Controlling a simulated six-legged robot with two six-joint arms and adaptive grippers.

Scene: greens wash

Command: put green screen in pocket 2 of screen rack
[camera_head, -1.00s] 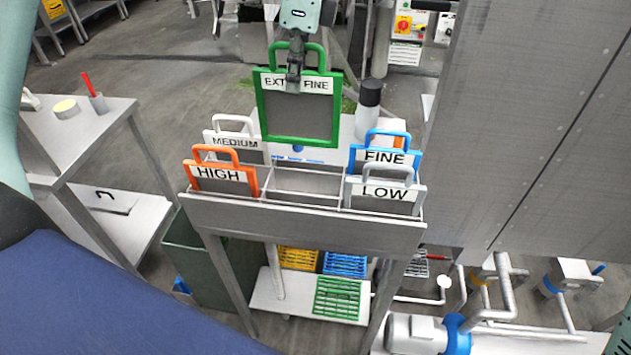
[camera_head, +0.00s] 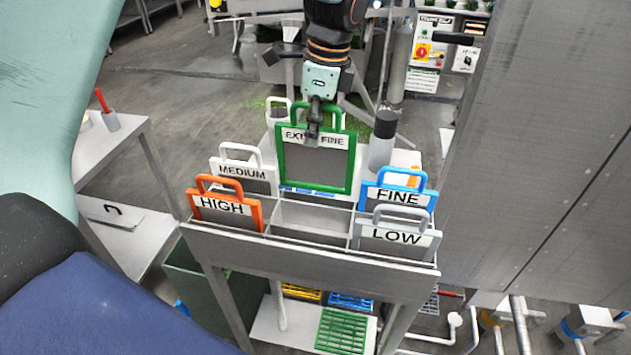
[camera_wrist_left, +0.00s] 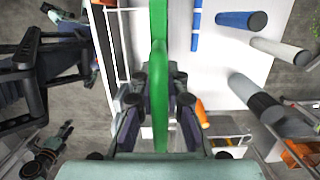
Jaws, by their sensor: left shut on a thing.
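The green screen (camera_head: 318,165), labelled EXTRA FINE, hangs upright from my left gripper (camera_head: 314,122) in the head view. The gripper is shut on its green handle, which also shows edge-on between the fingers in the left wrist view (camera_wrist_left: 159,80). The screen rack (camera_head: 310,262) stands below it. The screen's lower edge appears just above and behind the empty middle front pocket (camera_head: 310,220); whether it is inside the back middle pocket is hard to tell.
The rack holds the white MEDIUM (camera_head: 242,174), orange HIGH (camera_head: 223,208), blue FINE (camera_head: 398,197) and grey LOW (camera_head: 396,236) screens around the middle. A dark-topped cylinder (camera_head: 382,140) stands behind. A large metal panel (camera_head: 540,150) bounds the right side.

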